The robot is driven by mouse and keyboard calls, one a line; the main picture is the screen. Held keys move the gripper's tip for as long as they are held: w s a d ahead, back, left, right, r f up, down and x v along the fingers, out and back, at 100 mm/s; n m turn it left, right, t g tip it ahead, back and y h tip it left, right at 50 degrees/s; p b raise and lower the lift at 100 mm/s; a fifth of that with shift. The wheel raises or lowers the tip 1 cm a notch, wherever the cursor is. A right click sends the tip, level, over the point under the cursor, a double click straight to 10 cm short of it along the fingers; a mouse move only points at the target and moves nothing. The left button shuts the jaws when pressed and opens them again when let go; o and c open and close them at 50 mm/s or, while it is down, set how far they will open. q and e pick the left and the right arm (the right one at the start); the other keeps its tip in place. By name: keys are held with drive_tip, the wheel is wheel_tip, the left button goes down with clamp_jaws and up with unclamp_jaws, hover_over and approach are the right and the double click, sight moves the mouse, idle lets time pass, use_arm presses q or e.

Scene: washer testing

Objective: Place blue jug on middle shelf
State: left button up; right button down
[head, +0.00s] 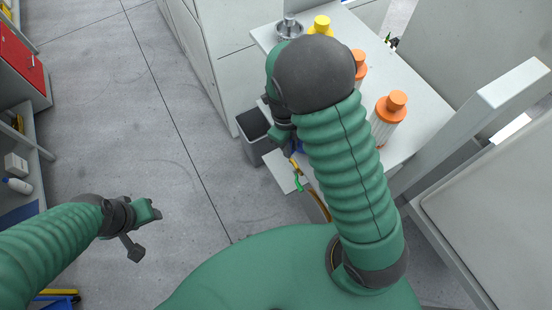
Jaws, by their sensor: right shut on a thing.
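My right gripper (284,138) is beside the left edge of the white shelf unit, partly hidden by my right arm. It is shut on the blue jug (298,146), of which only a small blue patch shows; the arm covers the rest. The white shelf unit's top (424,104) holds several bottles. A lower white shelf (279,168) sticks out below the gripper; I cannot tell which level it is. My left gripper (141,232) is open and empty over the bare floor at the lower left.
Orange-capped bottles (387,121), a yellow-capped bottle (320,25) and a metal pot (289,28) stand on the top. A grey bin (253,126) stands left of the unit. A white post (480,112) rises at right.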

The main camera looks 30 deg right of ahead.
sight(292, 151)
drive_tip(key=shift+d+f+p, duration=0.2)
drive_tip(key=shift+f+p, duration=0.2)
drive_tip(key=shift+f, duration=0.2)
drive_tip(key=shift+d+f+p, duration=0.15)
drive_tip(key=shift+f+p, duration=0.2)
drive_tip(key=shift+f, duration=0.2)
drive_tip(key=shift+w+a+f, duration=0.1)
drive_tip(key=shift+f, duration=0.3)
drive_tip(key=shift+w+f, duration=0.2)
drive_tip(key=c, duration=1.6)
unclamp_jaws()
drive_tip(key=shift+s+d, duration=0.1)
drive_tip(key=shift+d, duration=0.1)
drive_tip(key=o, duration=0.3)
drive_tip(key=shift+s+d, duration=0.1)
drive_tip(key=shift+s, duration=0.1)
